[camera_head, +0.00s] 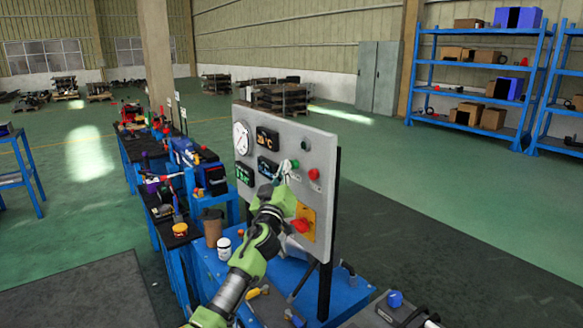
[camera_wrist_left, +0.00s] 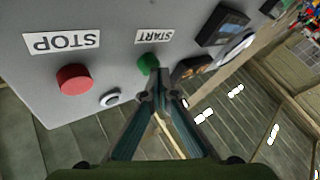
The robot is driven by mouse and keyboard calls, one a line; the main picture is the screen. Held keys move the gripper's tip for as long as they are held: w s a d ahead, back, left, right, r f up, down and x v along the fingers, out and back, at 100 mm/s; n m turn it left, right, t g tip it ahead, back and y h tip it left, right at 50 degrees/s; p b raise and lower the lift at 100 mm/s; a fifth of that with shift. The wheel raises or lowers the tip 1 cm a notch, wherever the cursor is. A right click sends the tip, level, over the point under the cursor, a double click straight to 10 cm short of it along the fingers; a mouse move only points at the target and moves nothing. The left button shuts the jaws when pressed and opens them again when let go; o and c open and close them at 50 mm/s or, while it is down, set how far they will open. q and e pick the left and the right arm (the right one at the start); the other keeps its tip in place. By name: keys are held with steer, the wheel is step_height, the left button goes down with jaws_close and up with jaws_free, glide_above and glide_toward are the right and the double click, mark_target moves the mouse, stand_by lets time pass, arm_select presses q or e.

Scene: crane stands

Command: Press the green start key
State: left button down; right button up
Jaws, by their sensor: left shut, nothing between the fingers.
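The green start key (camera_wrist_left: 148,64) sits on a grey-white control panel (camera_wrist_left: 130,95), beside an upside-down START label (camera_wrist_left: 154,37). It also shows in the head view (camera_head: 295,164). My left gripper (camera_wrist_left: 159,78) is shut and empty, its fingertips right beside the green key in the wrist view. I cannot tell whether they touch it. In the head view the left gripper (camera_head: 285,170) reaches up in front of the panel (camera_head: 325,150), just left of the key. My right gripper is not in view.
A red STOP button (camera_wrist_left: 74,79) and a small white-rimmed button (camera_wrist_left: 109,99) are close by on the panel. The panel also carries a gauge (camera_head: 241,138), displays and a red knob on a yellow plate (camera_head: 310,228). Tools lie on the blue bench (camera_head: 345,297) below.

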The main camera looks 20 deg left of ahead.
arm_select(q)
steer(key=shift+w+d+b, duration=0.2)
steer(key=shift+w+b, duration=0.1)
steer(key=shift+b, duration=0.05)
steer(key=shift+s, duration=0.15)
stand_by(0.5)
steer(key=shift+s+a+p, duration=0.45)
steer(key=shift+s, duration=0.25)
steer(key=s, duration=0.1)
steer(key=s+a+p, duration=0.1)
steer(key=s, duration=0.1)
steer(key=s+a+p, duration=0.1)
steer(key=shift+s+a, duration=0.15)
steer(key=shift+a, duration=0.1)
stand_by(0.6)
